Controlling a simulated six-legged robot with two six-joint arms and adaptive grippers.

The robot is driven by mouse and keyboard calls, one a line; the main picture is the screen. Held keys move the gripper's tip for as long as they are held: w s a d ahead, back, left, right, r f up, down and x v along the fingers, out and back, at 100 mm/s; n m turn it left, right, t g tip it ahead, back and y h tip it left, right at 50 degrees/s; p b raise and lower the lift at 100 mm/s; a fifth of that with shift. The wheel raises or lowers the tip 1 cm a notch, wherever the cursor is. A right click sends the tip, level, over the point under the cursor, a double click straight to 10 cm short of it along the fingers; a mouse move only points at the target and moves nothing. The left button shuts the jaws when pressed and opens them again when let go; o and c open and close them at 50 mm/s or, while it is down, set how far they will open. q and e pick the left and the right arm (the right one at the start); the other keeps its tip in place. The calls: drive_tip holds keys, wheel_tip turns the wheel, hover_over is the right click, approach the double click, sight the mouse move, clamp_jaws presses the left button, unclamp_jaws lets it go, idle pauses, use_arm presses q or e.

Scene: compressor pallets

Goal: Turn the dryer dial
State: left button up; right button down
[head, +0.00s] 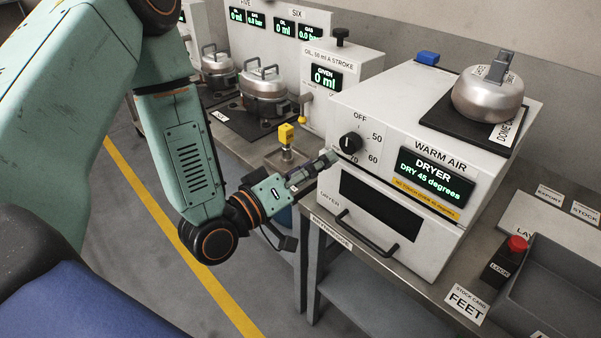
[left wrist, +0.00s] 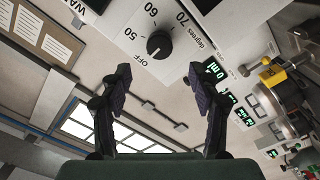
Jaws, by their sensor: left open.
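The dryer (head: 392,200) is a white box on the bench. Its screen reads "DRYER, DRY 45 degrees". The black round dial (head: 350,143) is on its front panel, with marks OFF, 50, 60 and 70 around it. The dial also shows in the left wrist view (left wrist: 159,44), beyond the fingertips and roughly centred between them. I cannot tell its exact setting. My left gripper (head: 326,160) is open and empty, just below and left of the dial. In the left wrist view its two fingers (left wrist: 160,76) stand apart, with no contact on the dial visible.
A dark door handle (head: 367,240) juts out below the dial. A metal dome (head: 488,97) sits on a black pad on the dryer. A yellow-topped fitting (head: 286,136) stands left of my gripper. A red lock button (head: 516,245) and grey tray (head: 565,290) are at right.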

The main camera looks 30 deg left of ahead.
use_arm(q)
drive_tip(key=v, duration=0.3)
drive_tip(key=shift+s, duration=0.3)
drive_tip(key=shift+a, duration=0.1)
idle(0.3)
drive_tip(key=s+f+m+g+y+b, duration=0.15)
drive_tip(key=s+f+g, duration=0.3)
drive_tip(key=f, duration=0.55)
drive_tip(key=s+f+m+g+y+b, duration=0.1)
drive_tip(key=s+f+g+y+b, duration=0.3)
drive_tip(key=f, duration=0.7)
drive_tip(key=s+a+f+m+g+y+b, duration=0.1)
drive_tip(key=s+f+g+b, duration=0.6)
drive_tip(key=s+f, duration=1.1)
drive_tip(key=shift+a+f+m+g, duration=0.25)
drive_tip(key=shift+a+m+g, duration=0.25)
drive_tip(key=shift+g, duration=0.25)
